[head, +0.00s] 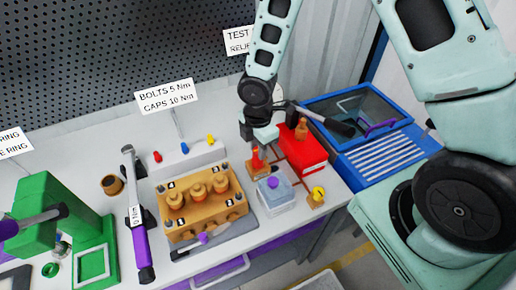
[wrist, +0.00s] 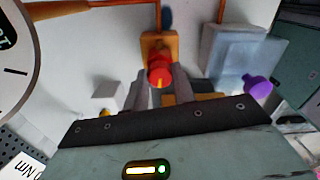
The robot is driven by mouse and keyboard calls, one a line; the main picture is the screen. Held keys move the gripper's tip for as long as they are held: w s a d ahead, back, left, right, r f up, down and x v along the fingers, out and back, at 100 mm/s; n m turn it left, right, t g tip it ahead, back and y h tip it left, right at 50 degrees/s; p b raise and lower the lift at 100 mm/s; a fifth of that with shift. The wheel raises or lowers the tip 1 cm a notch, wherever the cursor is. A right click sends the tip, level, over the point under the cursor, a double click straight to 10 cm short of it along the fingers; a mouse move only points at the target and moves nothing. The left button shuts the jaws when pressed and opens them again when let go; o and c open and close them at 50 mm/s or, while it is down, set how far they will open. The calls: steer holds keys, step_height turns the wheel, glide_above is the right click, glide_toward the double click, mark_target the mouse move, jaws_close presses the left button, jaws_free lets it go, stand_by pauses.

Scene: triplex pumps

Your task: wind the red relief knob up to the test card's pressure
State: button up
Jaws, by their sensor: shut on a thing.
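The red relief knob (wrist: 158,76) sits on an orange valve block (wrist: 153,47) and has a yellow mark on its face. In the wrist view, my gripper (wrist: 160,92) has one finger on each side of the knob and is shut on it. In the head view, my gripper (head: 258,150) reaches down onto the knob from above, and the orange block (head: 259,171) shows beneath. The test card (head: 238,40) is partly hidden behind my arm, so its pressure cannot be read. A dial gauge (wrist: 14,70) is cut off at the left of the wrist view; its reading is unclear.
A clear box with a purple knob (head: 272,183) stands close to the right of the valve block. A red box (head: 303,150) and a blue bin (head: 352,100) lie beyond. The orange pump block (head: 201,207), torque wrench (head: 139,225) and green press (head: 45,215) are to the left.

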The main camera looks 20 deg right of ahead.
steer(key=m+b, duration=0.2)
steer(key=m, duration=0.5)
steer(key=shift+a+f, duration=0.1)
steer(key=m+b, duration=0.2)
steer(key=m, duration=0.4)
steer(key=shift+m, duration=0.4)
steer(key=m, duration=0.4)
steer(key=shift+m, duration=2.2)
steer(key=o, duration=1)
steer(key=shift+r, duration=0.2)
